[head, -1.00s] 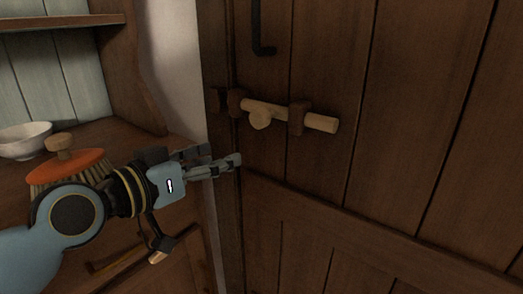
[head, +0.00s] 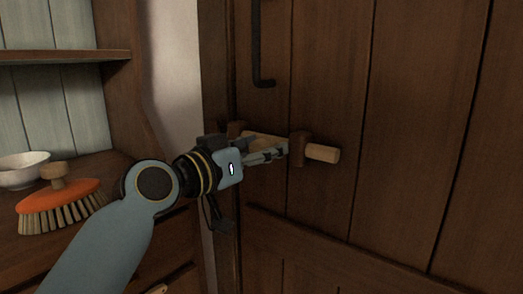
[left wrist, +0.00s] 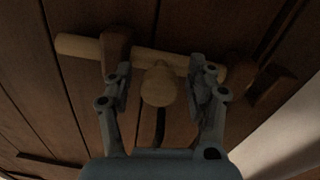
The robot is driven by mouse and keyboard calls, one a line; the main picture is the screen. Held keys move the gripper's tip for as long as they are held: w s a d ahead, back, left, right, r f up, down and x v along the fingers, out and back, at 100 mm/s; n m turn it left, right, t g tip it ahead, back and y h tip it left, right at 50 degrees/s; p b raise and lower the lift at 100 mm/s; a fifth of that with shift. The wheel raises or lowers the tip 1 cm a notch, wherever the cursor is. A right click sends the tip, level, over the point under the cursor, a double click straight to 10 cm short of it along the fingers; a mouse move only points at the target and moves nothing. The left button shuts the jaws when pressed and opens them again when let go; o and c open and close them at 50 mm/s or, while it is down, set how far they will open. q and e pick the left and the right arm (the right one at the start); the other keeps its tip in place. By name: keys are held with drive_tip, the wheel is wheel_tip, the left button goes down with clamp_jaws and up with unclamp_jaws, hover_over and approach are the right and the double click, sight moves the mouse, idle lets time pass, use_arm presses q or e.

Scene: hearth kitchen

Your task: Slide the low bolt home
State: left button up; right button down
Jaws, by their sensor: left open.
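The low bolt (head: 323,153) is a pale round wooden bar lying across a dark plank door. It passes through a dark wooden bracket (head: 298,149), its right end sticking out. In the left wrist view the bolt (left wrist: 78,46) carries a round pale knob (left wrist: 159,84), and its other end is at a second bracket (left wrist: 239,67). My left gripper (head: 280,150) is at the bolt and hides the knob in the head view. In the left wrist view the gripper (left wrist: 159,80) is open, one finger on each side of the knob, with gaps visible. My right gripper is out of view.
A black metal handle (head: 257,50) hangs on the door above the bolt. At left, a wooden cupboard holds a white bowl (head: 20,174) and an orange brush (head: 60,203). A pale wall (head: 176,70) lies between cupboard and door frame.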

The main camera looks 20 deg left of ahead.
use_arm(q)
drive_tip(key=shift+c, duration=0.3)
drive_tip(key=c, duration=1.1)
clamp_jaws()
drive_tip(key=shift+d, duration=0.1)
